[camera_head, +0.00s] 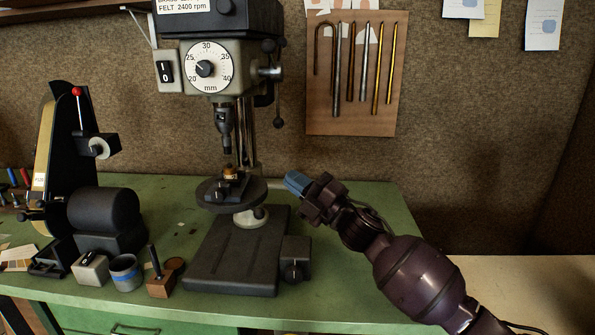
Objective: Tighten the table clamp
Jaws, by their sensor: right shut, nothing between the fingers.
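A drill press (207,66) stands on the green bench. Its round dark table (208,194) carries a small vise-like fixture (231,184) holding a small brass-coloured piece. Just under the table, a pale round collar or knob (250,217) shows at the column; I cannot tell for certain whether it is the table clamp. My right gripper (295,182) comes in from the lower right. Its blue fingertips are shut and empty, to the right of the round table and apart from it. My left gripper is not in view.
The dark base (237,257) has a box with a black knob (293,271) at its right. A belt sander (92,212), a grey cup (126,272) and a wooden block (161,283) stand left. Rods hang on a board (330,122) behind. The green bench (345,293) is clear at front right.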

